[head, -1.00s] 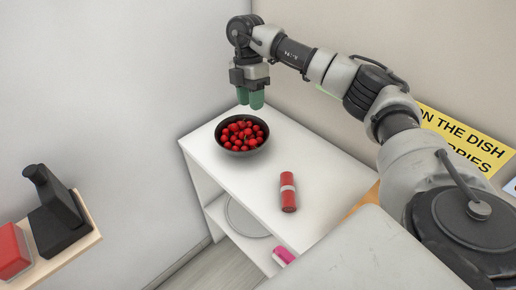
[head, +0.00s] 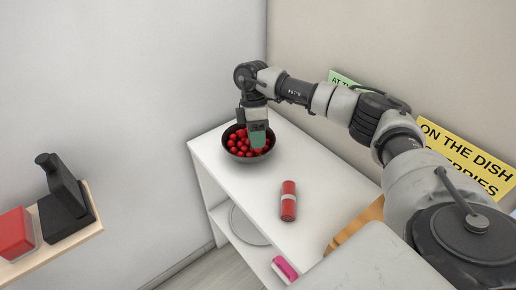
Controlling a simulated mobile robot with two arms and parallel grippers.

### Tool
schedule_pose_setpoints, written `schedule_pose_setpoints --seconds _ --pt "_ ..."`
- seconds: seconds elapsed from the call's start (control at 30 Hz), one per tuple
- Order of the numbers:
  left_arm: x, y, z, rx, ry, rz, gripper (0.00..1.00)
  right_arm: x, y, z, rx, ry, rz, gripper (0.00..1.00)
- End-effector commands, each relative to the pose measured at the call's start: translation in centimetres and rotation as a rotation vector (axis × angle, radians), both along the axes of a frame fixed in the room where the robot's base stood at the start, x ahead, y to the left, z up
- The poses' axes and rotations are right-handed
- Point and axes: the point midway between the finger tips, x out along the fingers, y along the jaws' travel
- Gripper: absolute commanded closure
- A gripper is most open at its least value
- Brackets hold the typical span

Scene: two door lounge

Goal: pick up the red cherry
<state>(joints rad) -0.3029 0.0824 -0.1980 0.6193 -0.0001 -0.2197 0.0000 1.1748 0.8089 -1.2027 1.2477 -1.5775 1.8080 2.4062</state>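Several red cherries (head: 239,144) lie in a dark round bowl (head: 249,158) near the far corner of the white shelf top. My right gripper (head: 258,146) points down into the right side of the bowl, with its green fingertips among or just above the cherries. The fingers overlap in this view, so I cannot tell whether they are open or whether a cherry is between them. The gripper hides part of the cherries and the bowl's back rim. My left gripper is not in view.
A pink item (head: 285,268) and a round plate (head: 247,225) are lower down. A wooden wall shelf (head: 88,229) at left holds a black object (head: 64,200) and a red box (head: 16,233).

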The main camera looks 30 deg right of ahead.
Motion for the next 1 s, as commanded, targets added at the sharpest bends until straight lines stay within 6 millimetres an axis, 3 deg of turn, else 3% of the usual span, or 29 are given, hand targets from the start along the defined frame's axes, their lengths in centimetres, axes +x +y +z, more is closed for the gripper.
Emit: schedule_pose_setpoints --seconds 0.13,0.4,0.63,1.0 --pt "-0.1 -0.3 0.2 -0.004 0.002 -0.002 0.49 -0.6 0.2 -1.7 -0.002 0.002 0.0 0.61" --pt "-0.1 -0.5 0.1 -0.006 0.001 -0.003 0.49 -0.8 0.3 -2.3 -0.002 0.002 0.0 0.61" --pt "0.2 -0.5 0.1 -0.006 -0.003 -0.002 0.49 -0.8 0.3 -2.5 -0.003 0.003 0.001 0.96" --pt "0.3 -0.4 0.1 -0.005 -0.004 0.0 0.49 -0.8 0.3 -2.6 -0.004 0.003 0.001 0.97"
